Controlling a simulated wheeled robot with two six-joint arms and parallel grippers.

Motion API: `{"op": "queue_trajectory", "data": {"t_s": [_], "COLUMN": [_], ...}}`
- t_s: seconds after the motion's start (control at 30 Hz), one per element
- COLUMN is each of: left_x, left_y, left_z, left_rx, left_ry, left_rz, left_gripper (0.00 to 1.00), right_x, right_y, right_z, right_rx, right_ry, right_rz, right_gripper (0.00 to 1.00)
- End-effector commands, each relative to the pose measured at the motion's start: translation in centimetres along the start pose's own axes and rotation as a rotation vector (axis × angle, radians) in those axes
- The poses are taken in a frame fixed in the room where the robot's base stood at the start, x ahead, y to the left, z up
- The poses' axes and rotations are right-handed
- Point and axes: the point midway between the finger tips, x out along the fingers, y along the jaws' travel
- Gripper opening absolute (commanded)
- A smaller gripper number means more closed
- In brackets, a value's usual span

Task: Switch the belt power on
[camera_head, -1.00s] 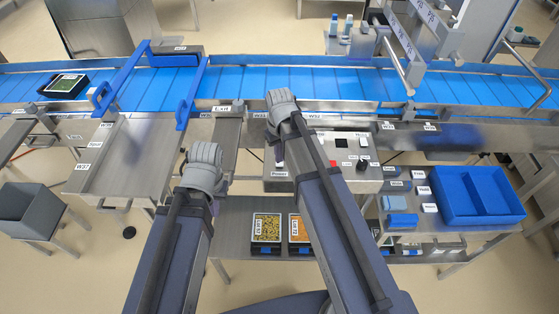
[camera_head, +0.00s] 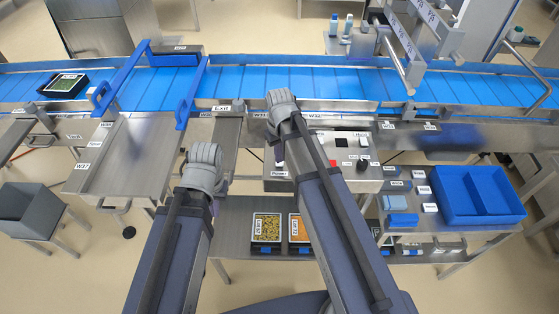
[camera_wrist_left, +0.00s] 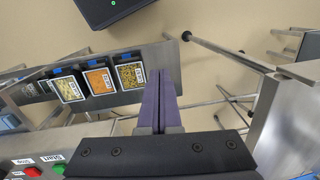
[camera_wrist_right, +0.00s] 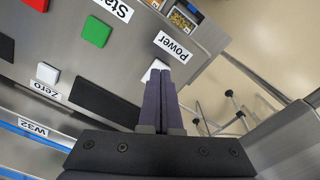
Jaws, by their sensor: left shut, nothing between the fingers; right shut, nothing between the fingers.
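The control panel (camera_head: 330,185) stands in front of the belt in the head view. In the right wrist view, its "Power" label (camera_wrist_right: 172,47) lies beside a small white switch (camera_wrist_right: 154,67). My right gripper (camera_wrist_right: 158,78) is shut and empty, its tips over the near edge of that switch and hiding part of it. I cannot tell whether they touch or which way the switch is set. In the head view, my right gripper (camera_head: 279,157) points down at the panel's left end. My left gripper (camera_wrist_left: 161,78) is shut and empty, away from the panel.
The panel also carries a green Start button (camera_wrist_right: 97,32), a red button (camera_wrist_right: 38,3), a white Zero button (camera_wrist_right: 47,73) and a dark display (camera_wrist_right: 103,101). The blue belt (camera_head: 270,88) runs behind. A blue bin (camera_head: 470,222) stands at right; printed trays (camera_head: 266,228) lie below.

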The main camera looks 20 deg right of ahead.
Motion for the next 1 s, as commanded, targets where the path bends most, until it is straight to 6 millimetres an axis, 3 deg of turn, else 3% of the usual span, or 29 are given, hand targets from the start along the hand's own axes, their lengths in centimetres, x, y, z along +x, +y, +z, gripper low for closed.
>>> {"op": "queue_trajectory", "data": {"t_s": [1.0], "left_x": [1.5], "left_y": [0.1], "left_z": [-0.1], "left_rx": [0.000], "left_ry": [0.000], "left_rz": [0.000], "left_gripper": [0.00], "right_x": [1.5], "right_y": [0.0], "right_z": [0.0], "right_rx": [0.000], "right_ry": [0.000], "right_rz": [0.000], "right_gripper": [0.00]}}
